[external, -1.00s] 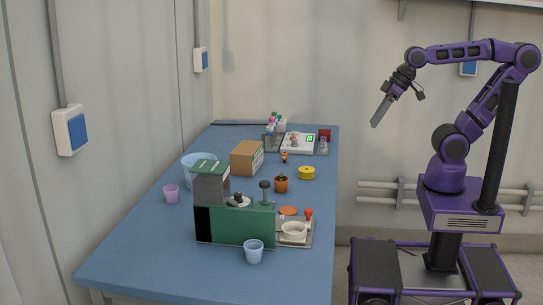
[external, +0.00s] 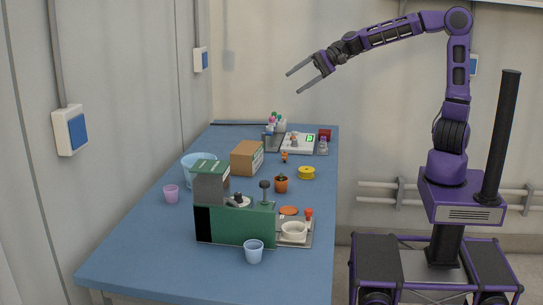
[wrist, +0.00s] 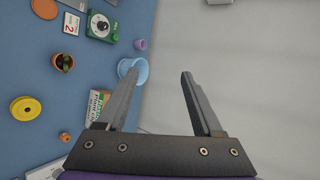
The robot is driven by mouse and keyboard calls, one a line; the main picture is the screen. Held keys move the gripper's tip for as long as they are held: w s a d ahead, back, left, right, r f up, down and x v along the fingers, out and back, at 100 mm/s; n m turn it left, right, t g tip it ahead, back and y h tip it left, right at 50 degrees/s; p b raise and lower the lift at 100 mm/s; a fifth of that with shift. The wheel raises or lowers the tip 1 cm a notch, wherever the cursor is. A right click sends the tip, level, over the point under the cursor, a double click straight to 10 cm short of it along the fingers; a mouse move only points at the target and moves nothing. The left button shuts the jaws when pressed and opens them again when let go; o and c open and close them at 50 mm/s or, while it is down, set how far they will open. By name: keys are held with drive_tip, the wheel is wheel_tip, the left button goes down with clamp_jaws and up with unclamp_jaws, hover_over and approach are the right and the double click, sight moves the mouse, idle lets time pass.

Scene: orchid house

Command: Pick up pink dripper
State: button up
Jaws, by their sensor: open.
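I cannot surely pick out a pink dripper. A small lilac-pink cup (external: 171,193) stands upright near the left edge of the blue table; it also shows in the wrist view (wrist: 140,44). Small pink-topped items (external: 271,121) stand in a holder at the far end, too small to identify. My gripper (external: 293,83) is open and empty, high above the far part of the table and apart from everything. In the wrist view its spread fingers (wrist: 160,74) have nothing between them.
The blue table (external: 140,245) holds a green machine (external: 235,225), a light blue bowl (external: 186,168), a cardboard box (external: 245,158), a terracotta pot (external: 281,185), a yellow spool (external: 307,173), a white scale (external: 298,143) and a pale blue cup (external: 254,251). The front left is clear.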

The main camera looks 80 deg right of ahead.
drive_tip(key=w+d+r+n+t+h+b, duration=0.1)
drive_tip(key=w+d+r+n+h, duration=0.2)
drive_tip(key=w+d+r+h, duration=0.3)
drive_tip(key=w+d+r+n+t+h, duration=0.25)
drive_tip(key=w+d+r+h, duration=0.2)
drive_tip(key=d, duration=0.35)
drive_tip(key=n+g+h+b, duration=0.1)
drive_tip(key=n+g+b, duration=0.1)
drive_tip(key=n, duration=0.2)
approach(272, 127)
drive_tip(key=d+r+x, duration=0.1)
drive_tip(key=x, duration=0.7)
drive_tip(key=shift+m, duration=0.25)
clamp_jaws()
